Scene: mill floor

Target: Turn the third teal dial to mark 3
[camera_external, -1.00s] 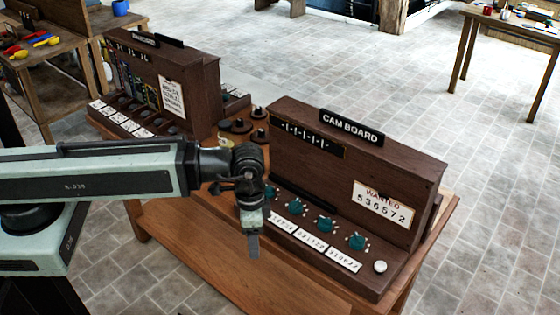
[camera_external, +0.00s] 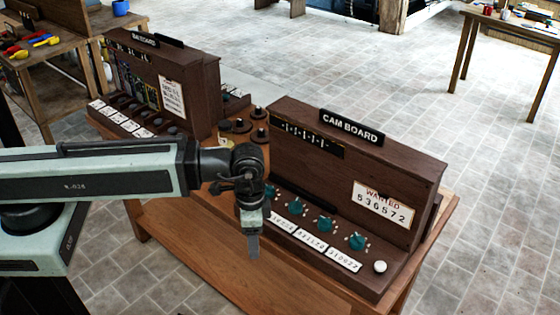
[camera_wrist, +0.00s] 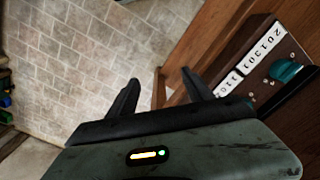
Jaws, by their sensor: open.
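The cam board (camera_external: 300,150) is a dark wooden console with a row of teal dials on its sloped front. Three dials show clearly to the right of my gripper; the rightmost teal dial (camera_external: 356,242) is nearest the white button. Two others (camera_external: 325,224) and (camera_external: 296,207) sit left of it, and one by my wrist is partly hidden. White number cards (camera_external: 312,240) lie below the dials. My gripper (camera_external: 253,250) points down in front of the board's left end, apart from the dials. In the wrist view its fingers (camera_wrist: 160,95) are apart and empty; a teal dial (camera_wrist: 286,71) shows at right.
A "WANTED 536572" card (camera_external: 384,205) is on the board's upright face. A round white button (camera_external: 380,267) sits at its right end. A second dark board (camera_external: 160,85) stands behind at left. Bare wooden tabletop (camera_external: 220,265) lies in front.

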